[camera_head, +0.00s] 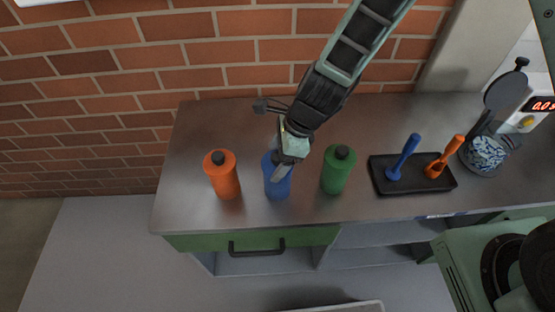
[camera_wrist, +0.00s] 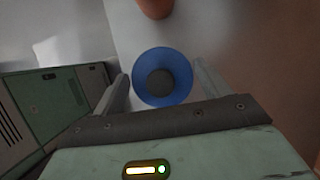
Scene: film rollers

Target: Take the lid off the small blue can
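The small blue can (camera_head: 278,188) stands upright on the counter, between an orange can and a green can. My gripper (camera_head: 279,166) is above it and hides its top in the head view. In the wrist view the blue can (camera_wrist: 181,86) is seen from above, with its dark round lid (camera_wrist: 160,83) on it. The fingers of my gripper (camera_wrist: 160,72) are open, one on each side of the can. Whether either finger touches the can is not clear.
The orange can (camera_head: 222,176) stands to the left and the green can (camera_head: 337,170) to the right, both with dark lids. A black tray (camera_head: 425,187) with blue and orange handled tools lies further right. The counter (camera_head: 190,135) is bare at the left.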

